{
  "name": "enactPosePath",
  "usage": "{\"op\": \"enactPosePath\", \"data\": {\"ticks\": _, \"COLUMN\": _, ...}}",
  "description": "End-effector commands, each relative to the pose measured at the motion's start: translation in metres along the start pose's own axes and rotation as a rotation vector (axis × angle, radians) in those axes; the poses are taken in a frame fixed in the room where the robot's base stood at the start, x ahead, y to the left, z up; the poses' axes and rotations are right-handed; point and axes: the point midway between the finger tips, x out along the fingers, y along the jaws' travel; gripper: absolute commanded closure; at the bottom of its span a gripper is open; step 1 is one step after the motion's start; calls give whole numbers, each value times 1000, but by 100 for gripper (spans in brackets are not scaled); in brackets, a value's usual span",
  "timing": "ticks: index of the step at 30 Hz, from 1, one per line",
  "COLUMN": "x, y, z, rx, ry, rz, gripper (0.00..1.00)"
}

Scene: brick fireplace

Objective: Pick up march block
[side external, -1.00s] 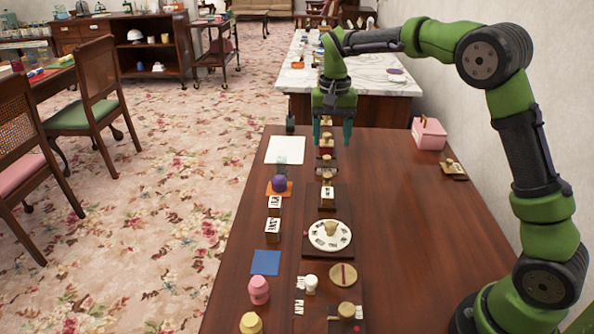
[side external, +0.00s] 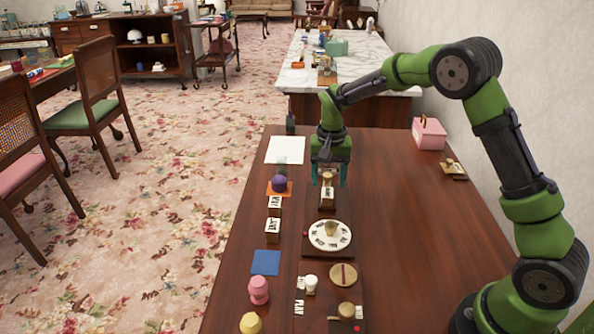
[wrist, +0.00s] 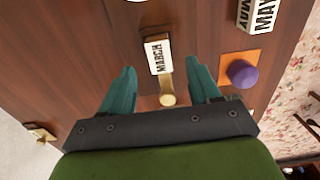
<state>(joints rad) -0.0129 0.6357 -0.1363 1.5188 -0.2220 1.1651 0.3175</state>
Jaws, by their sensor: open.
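The march block (wrist: 157,55) is a small light wooden block with a white face and the word MARCH. In the side view it appears as the white-faced block (side external: 327,194) on a dark wooden base, in the column near the table's middle. My gripper (side external: 329,184) is open above and around the far end of this base. In the wrist view, my gripper (wrist: 163,78) has its teal fingers spread on either side, with the march block a little beyond the tips. A pale wooden knob (wrist: 167,99) shows between the fingers. Nothing is held.
A purple ball (side external: 279,183) on an orange mat and the lettered May block (side external: 274,204) stand left of my gripper. A round white dial (side external: 344,235) lies nearer the camera. A pink box (side external: 429,133) stands at back right. The table's right side is mostly clear.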

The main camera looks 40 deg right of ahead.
Motion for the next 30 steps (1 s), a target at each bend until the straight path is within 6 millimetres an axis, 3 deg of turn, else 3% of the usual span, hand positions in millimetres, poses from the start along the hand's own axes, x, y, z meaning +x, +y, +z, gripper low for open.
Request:
{"op": "enactPosePath", "data": {"ticks": 6, "x": 32, "y": 1, "z": 2, "rx": 1, "ry": -2, "rz": 2, "gripper": 38}}
{"op": "enactPosePath", "data": {"ticks": 15, "x": 38, "y": 1, "z": 1, "rx": 1, "ry": -1, "rz": 0, "gripper": 38}}
{"op": "enactPosePath", "data": {"ticks": 27, "x": 38, "y": 0, "z": 1, "rx": 0, "ry": 0, "rz": 0, "gripper": 98}}
{"op": "enactPosePath", "data": {"ticks": 30, "x": 37, "y": 0, "z": 1, "rx": 0, "ry": 0, "rz": 0, "gripper": 98}}
